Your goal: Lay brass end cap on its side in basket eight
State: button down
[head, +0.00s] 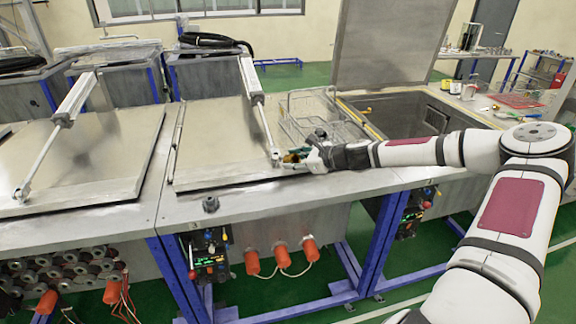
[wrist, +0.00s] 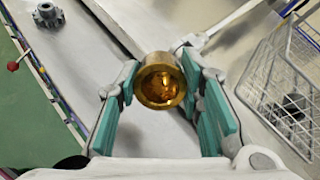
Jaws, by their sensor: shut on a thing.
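The brass end cap (wrist: 160,82) is a short gold-coloured cup, its open round mouth facing the wrist camera. My gripper (wrist: 160,90) is shut on it, with teal pads on either side near the fingertips. In the head view my gripper (head: 295,157) is over the bench's front strip, beside the lid's right edge and left of a wire basket (head: 320,92). The basket also shows at the right of the wrist view (wrist: 268,62), apart from the cap. I see no number on it, so I cannot tell whether it is basket eight.
A dark metal part (wrist: 293,104) shows at the basket. A grey toothed part (head: 210,203) stands on the front bench edge. A closed lid (head: 215,140) with a pneumatic cylinder (head: 252,80) lies left. An open tank (head: 405,115) with a raised lid (head: 390,45) is right.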

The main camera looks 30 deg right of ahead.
jog(key=b, duration=0.4)
send_over(294, 192)
jog(key=shift+w+f, duration=0.2)
jog(key=shift+f, duration=1.2)
jog(key=shift+w+f, duration=0.15)
jog(key=shift+f, duration=1.25)
jog(key=shift+s+f, duration=0.15)
jog(key=shift+f, duration=1.65)
jog(key=c, duration=1)
grip_release()
jog(key=shift+c, duration=0.2)
jog(key=shift+s, duration=0.1)
jog(key=v, duration=1.1)
jog(key=shift+s+r, duration=0.3)
jog(key=shift+d, duration=0.1)
